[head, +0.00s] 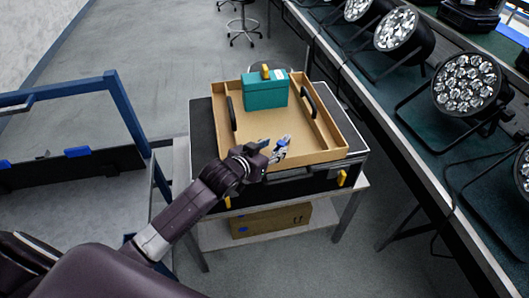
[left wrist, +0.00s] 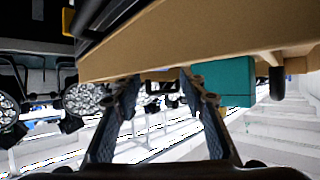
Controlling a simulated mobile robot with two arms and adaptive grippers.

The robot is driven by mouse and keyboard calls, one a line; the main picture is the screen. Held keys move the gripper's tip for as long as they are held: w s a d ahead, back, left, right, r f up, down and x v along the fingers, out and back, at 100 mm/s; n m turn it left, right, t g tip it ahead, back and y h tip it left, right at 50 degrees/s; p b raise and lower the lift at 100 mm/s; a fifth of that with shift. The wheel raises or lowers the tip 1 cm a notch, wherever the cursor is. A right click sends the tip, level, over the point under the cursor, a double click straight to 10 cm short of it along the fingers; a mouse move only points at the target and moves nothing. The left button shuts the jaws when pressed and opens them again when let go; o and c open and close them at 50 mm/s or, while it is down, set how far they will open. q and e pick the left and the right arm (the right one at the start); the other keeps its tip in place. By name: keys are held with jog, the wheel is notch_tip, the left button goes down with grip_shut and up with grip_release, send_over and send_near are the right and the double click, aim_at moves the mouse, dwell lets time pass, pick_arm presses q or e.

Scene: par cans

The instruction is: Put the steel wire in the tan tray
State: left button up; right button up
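The tan tray (head: 328,150) lies on a black case, and its wall also shows across the top of the left wrist view (left wrist: 200,45). My left gripper (head: 274,143) is over the tray's near side. In the left wrist view its two fingers (left wrist: 160,84) are spread apart, with no held thing clear between them. I cannot make out the steel wire for certain in either view; silver and blue bits at the fingers are too small to tell apart. My right gripper is not in view.
A teal box (head: 265,95) with a yellow top piece stands at the tray's far side. The black case (head: 203,140) rests on a grey table (head: 182,160). Par cans (head: 466,84) line the bench at right. A blue frame (head: 128,110) stands at left. The tray's middle is mostly clear.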

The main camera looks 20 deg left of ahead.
pick_arm(q)
jog(key=v, duration=0.6)
dwell(0.5)
